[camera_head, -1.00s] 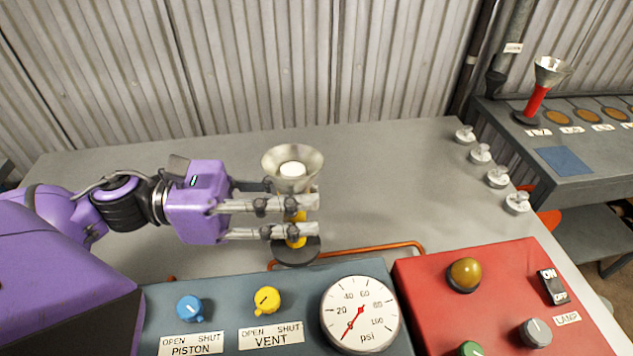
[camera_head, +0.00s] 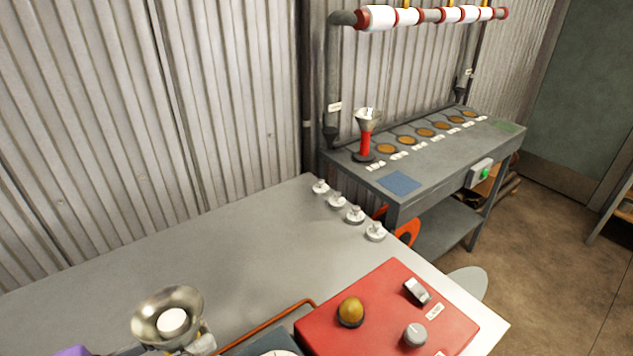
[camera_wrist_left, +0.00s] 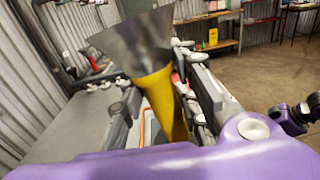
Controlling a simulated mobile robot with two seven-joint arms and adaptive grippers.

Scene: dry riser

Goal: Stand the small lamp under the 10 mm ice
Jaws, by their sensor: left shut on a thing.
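A lamp with a flared metal cup, a white piece inside it and a yellow stem is in my left gripper. Its cup (camera_head: 168,318) shows at the lower left of the head view. In the left wrist view the yellow stem (camera_wrist_left: 156,100) stands between the fingers of my left gripper (camera_wrist_left: 165,112), which is shut on it. A second lamp (camera_head: 365,140), with a red stem and metal cup, stands at the near left end of the far bench. White sleeves (camera_head: 409,16), possibly ice, sit along the overhead pipe. My right gripper is not in view.
The far bench (camera_head: 458,145) has a row of brown discs (camera_head: 407,140) with labels too small to read, and a blue square (camera_head: 399,182). Several white-grey pieces (camera_head: 355,214) line the near table's edge. A red control box (camera_head: 385,315) stands at the front.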

